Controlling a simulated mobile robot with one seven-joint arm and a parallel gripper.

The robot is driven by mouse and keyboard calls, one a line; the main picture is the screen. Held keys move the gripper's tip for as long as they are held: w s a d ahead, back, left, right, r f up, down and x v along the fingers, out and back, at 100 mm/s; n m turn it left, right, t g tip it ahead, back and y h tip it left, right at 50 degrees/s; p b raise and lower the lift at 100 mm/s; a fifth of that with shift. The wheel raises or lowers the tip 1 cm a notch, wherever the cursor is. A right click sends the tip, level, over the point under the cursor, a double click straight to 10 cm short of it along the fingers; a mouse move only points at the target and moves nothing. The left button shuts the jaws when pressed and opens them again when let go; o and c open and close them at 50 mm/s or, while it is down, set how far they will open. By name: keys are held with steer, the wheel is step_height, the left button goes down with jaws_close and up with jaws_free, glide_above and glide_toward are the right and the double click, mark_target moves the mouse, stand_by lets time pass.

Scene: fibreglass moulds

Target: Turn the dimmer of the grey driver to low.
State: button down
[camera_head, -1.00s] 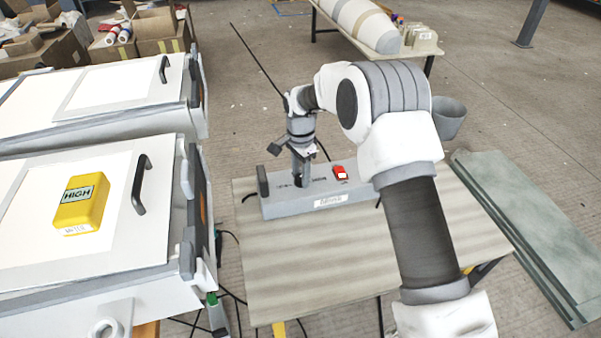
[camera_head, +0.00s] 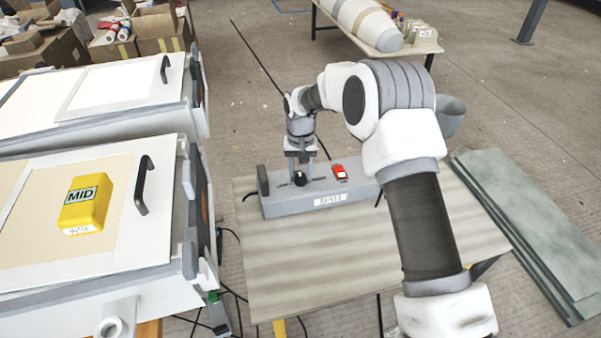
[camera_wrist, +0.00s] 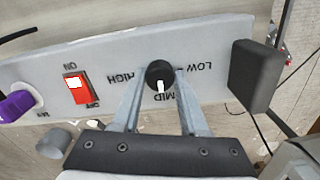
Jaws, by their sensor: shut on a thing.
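The grey driver (camera_head: 278,205) lies on the table with a white label on its front. Its black dimmer knob (camera_wrist: 160,75) has a white pointer aimed at MID in the wrist view, between HIGH on the left and LOW on the right. My gripper (camera_wrist: 161,88) is shut on the knob, one finger on each side; in the head view my gripper (camera_head: 299,172) stands over the driver. A yellow display (camera_head: 86,203) on the near white mould lid reads MID. The red switch (camera_wrist: 76,88) sits beside the dimmer, between ON and OFF marks.
A black block (camera_wrist: 256,76) rises at the driver's LOW end, close to my gripper. A purple-capped knob (camera_wrist: 18,105) is at the other end. The wooden table (camera_head: 330,262) is clear in front. The near white mould (camera_head: 90,252) stands at left.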

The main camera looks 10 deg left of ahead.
steer(key=n, duration=0.4)
steer(key=shift+n, duration=0.4)
steer(key=n+p, duration=0.1)
steer(key=n, duration=0.8)
steer(key=shift+n+p, duration=0.5)
steer(key=shift+n, duration=1.8)
steer(key=shift+c, duration=2.2)
jaws_free()
